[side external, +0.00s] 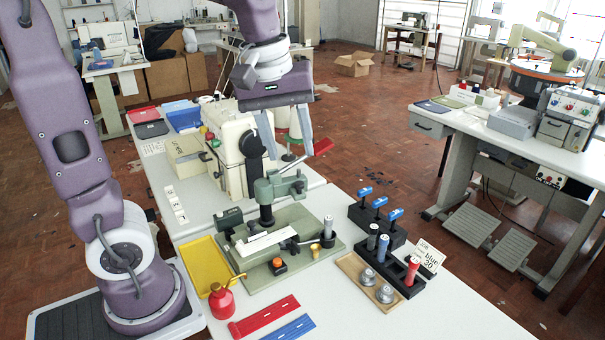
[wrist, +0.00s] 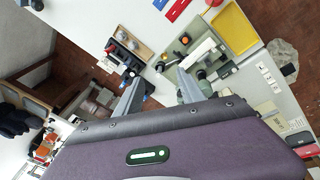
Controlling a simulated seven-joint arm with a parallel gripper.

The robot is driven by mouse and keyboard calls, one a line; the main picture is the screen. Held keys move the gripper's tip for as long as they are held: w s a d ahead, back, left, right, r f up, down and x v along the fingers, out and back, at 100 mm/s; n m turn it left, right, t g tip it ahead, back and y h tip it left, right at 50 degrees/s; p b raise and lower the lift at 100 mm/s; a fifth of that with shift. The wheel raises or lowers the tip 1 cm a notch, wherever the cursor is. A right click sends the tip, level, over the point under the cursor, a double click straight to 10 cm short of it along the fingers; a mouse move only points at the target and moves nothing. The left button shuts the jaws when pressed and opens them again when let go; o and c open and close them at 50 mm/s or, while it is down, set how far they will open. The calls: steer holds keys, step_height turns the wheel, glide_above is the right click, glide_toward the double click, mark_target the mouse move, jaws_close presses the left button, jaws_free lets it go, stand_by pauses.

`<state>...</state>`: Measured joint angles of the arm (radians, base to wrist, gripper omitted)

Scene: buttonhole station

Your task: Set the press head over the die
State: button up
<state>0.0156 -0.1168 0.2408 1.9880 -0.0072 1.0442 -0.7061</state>
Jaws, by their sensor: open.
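The green press head (side external: 280,187) stands on a short column at the back of the green press base (side external: 310,257). It also shows in the wrist view (wrist: 202,73), partly behind a finger. A lever with a red handle (side external: 319,147) rises on its right side. A grey upright cylinder (side external: 328,230), which may be the die, stands near the base's right end, and the press head does not cover it. My gripper (side external: 288,151) is open and empty above the press head; its spread fingers also show in the wrist view (wrist: 160,77). I cannot tell whether it touches the lever.
A cream sewing machine (side external: 232,140) stands close behind the press. A yellow tray (side external: 207,266) and red oil can (side external: 221,300) are at left. Blue-handled tools (side external: 377,202) and a spool rack (side external: 402,268) are at right. The table's front right is clear.

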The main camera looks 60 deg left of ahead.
steer(key=w+a+f+n+g, duration=0.2)
steer(key=w+a+f+n, duration=0.15)
steer(key=w, duration=0.25)
steer(key=n+g+y, duration=0.3)
steer(key=n+y, duration=0.1)
steer(key=n, duration=0.6)
glide_toward(300, 183)
steer(key=f, duration=0.1)
steer(key=x, duration=0.6)
steer(key=shift+s+a, duration=0.2)
steer(key=shift+a, duration=0.05)
steer(key=shift+s+a+f, duration=0.1)
steer(key=shift+a+f, duration=0.05)
steer(key=shift+f, duration=0.4)
jaws_close()
steer(key=shift+h, duration=0.3)
